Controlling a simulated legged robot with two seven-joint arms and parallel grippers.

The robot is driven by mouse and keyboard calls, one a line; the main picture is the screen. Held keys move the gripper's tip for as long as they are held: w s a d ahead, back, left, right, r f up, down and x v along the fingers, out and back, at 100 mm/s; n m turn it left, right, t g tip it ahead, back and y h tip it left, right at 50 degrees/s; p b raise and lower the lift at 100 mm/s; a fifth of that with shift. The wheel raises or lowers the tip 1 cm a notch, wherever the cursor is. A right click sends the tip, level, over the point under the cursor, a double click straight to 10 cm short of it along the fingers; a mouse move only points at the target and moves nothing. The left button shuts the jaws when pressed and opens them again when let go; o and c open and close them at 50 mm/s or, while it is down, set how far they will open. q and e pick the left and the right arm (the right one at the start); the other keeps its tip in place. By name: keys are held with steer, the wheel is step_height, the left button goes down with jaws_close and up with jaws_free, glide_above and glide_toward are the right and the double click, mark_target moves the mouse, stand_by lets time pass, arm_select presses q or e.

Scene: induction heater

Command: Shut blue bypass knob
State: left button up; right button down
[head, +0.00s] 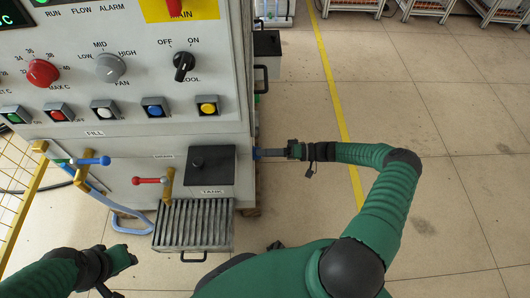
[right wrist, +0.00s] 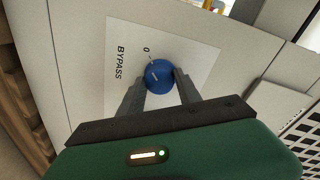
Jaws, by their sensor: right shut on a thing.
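The blue bypass knob (right wrist: 159,75) is on a white label plate marked BYPASS (right wrist: 118,65) on the cabinet's side wall, in the right wrist view. A "0" mark sits just beside it, and a pale line shows on its face. My right gripper (right wrist: 160,84) has a finger on either side of the knob and is shut on it. In the head view, my right gripper (head: 272,153) reaches the cabinet's right side, where only a sliver of blue shows. My left gripper (head: 128,258) is at the lower left, away from the cabinet; its fingers are not clear.
The cabinet front (head: 120,70) carries dials, buttons, a blue fill valve (head: 90,161) and a red drain valve (head: 152,180). Yellow fencing (head: 20,185) stands left. The floor to the right is clear.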

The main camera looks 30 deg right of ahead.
steer(key=shift+s+a+f, duration=0.1)
steer(key=shift+s+f, duration=0.05)
steer(key=shift+f, duration=0.15)
steer(key=c, duration=0.9)
jaws_free()
steer(key=shift+o, duration=0.3)
steer(key=shift+r, duration=0.1)
steer(key=p+v, duration=0.2)
steer(key=v, duration=1.5)
steer(key=shift+w, duration=0.2)
